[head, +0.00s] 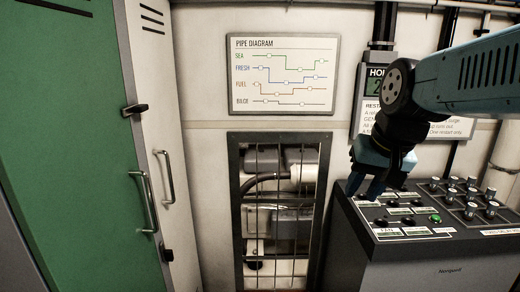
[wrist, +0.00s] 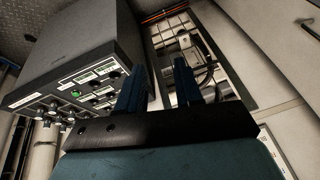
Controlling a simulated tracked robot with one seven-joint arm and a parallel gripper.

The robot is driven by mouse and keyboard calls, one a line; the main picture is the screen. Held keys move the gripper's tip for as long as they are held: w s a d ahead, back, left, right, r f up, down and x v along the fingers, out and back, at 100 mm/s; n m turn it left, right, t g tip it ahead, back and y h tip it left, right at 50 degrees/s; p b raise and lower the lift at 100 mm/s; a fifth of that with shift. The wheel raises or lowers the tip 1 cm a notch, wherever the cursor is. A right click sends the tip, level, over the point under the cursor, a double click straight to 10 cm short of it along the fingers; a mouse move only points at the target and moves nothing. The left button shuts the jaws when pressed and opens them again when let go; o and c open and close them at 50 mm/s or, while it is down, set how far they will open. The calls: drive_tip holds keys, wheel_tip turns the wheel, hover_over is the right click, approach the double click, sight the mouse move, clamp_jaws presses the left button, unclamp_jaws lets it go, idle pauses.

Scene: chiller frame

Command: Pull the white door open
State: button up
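The white door (head: 148,75) is a tall, narrow panel at the left in the head view, beside a green door (head: 65,110). It looks closed. A vertical metal bar handle (head: 166,177) is on the white door. My gripper (head: 366,188) is far to the right of that handle, pointing down over the left part of a control console (head: 345,235). In the wrist view my gripper (wrist: 160,85) shows two blue fingers apart with nothing between them.
The green door has its own bar handle (head: 146,202) close to the white one. A barred opening (head: 278,215) with pipes and a pipe diagram sign (head: 283,74) are on the wall between door and console.

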drive_tip(key=s+d+f+n+t+h, duration=0.1)
drive_tip(key=s+d+n, duration=0.1)
drive_tip(key=s+d, duration=0.15)
drive_tip(key=w+a+f+m+g+y, duration=0.1)
drive_tip(key=w+a+m+g+y, duration=0.25)
drive_tip(key=a, duration=0.55)
drive_tip(key=w+a+f+m+y, duration=0.2)
drive_tip(key=w+a+y, duration=0.3)
drive_tip(key=a, duration=0.4)
drive_tip(key=w+a+f+m+g+y, duration=0.1)
drive_tip(key=w+a+m+g+y, duration=0.15)
drive_tip(key=w+a, duration=0.45)
drive_tip(key=w+a+f+m+t+y, duration=0.2)
drive_tip(key=w+a+m+y, duration=0.1)
drive_tip(key=w+a+m, duration=0.35)
drive_tip(key=w+a+f+m+t+y, duration=0.2)
drive_tip(key=w+a+f+m+y, duration=0.1)
drive_tip(key=w+a+m, duration=0.35)
drive_tip(key=w+a, duration=0.2)
drive_tip(key=a, duration=1.1)
drive_tip(key=shift+a+r+n, duration=0.2)
drive_tip(key=shift+a+n, duration=0.1)
drive_tip(key=shift+a, duration=0.1)
clamp_jaws()
